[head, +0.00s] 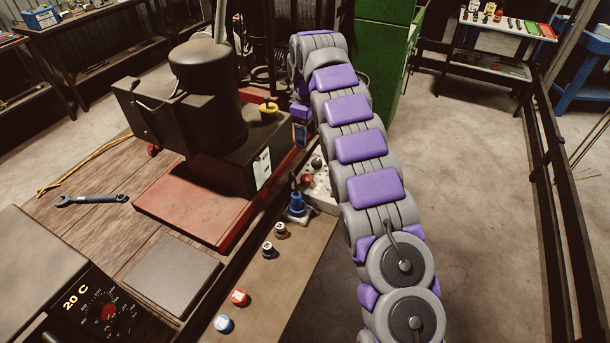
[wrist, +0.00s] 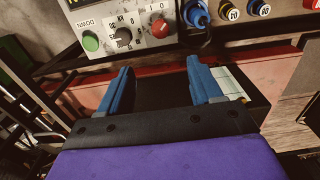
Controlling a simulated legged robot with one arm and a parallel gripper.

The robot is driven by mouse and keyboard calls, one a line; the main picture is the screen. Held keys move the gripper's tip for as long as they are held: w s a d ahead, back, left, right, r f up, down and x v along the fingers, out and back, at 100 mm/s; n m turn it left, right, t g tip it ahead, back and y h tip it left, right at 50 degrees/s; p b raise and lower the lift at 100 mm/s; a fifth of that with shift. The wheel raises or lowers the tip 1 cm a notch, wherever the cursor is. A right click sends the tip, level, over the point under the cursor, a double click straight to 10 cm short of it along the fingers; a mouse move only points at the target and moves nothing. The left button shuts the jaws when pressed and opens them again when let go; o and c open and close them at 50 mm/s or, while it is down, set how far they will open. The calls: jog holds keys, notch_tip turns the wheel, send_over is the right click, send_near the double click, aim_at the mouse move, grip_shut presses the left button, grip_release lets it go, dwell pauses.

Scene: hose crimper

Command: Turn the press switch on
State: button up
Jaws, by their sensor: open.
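The grey press control panel (wrist: 145,38) is at the top left of the wrist view. The panel also shows in the head view (head: 322,190), partly behind my arm. I cannot tell which control is the press switch. My gripper (wrist: 162,88) is open and empty, with its two blue fingers apart. In the head view, my gripper (head: 300,134) is above the panel, beside the dark press (head: 215,100), and mostly hidden.
A wrench (head: 92,200) lies on the wooden bench. Open floor (head: 470,180) is to the right of my arm.

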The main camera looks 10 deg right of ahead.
aim_at(306, 177)
notch_tip(306, 177, down, 17)
jog(key=b, duration=0.3)
dwell(0.3)
jog(key=shift+c, duration=0.4)
jog(key=c, duration=1)
